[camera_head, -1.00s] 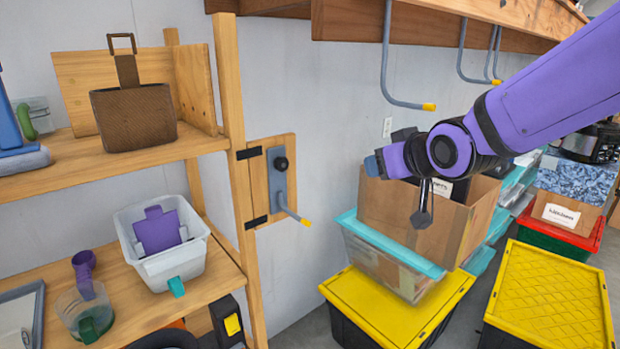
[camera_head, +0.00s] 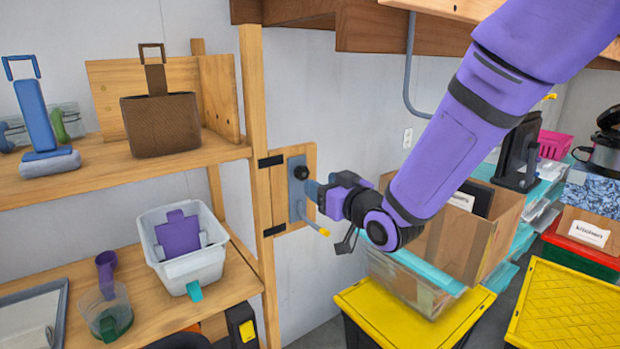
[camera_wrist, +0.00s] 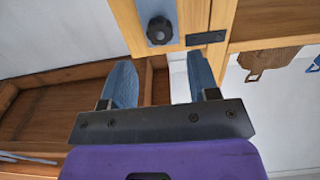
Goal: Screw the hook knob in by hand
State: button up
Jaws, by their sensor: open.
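The black hook knob (camera_head: 301,171) sits at the upper part of a grey metal plate (camera_head: 297,193) on a wooden board beside the shelf post. A grey hook with a yellow tip (camera_head: 323,232) sticks out from the plate's lower end. In the wrist view the knob (camera_wrist: 159,29) is a dark lobed disc on the plate, beyond the fingertips. My gripper (camera_head: 314,190) is just right of the plate in the head view. In the wrist view its two blue fingers (camera_wrist: 158,80) are apart with nothing between them. I cannot tell the exact gap to the knob.
A wooden shelf (camera_head: 130,172) at the left holds a brown dustpan-like item (camera_head: 162,122) and a white bin (camera_head: 190,268). A cardboard box (camera_head: 470,240) and yellow-lidded crates (camera_head: 565,310) stand at the right. A wooden overhang (camera_head: 370,28) is above.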

aim_at(305, 174)
jog(key=shift+x, duration=3.05)
jog(key=shift+w, duration=0.15)
jog(key=c, duration=0.7)
jog(key=shift+o, duration=0.2)
jog(key=m, duration=1.1)
jog(key=shift+m, duration=0.4)
jog(key=m, duration=1.1)
jog(key=o, duration=0.6)
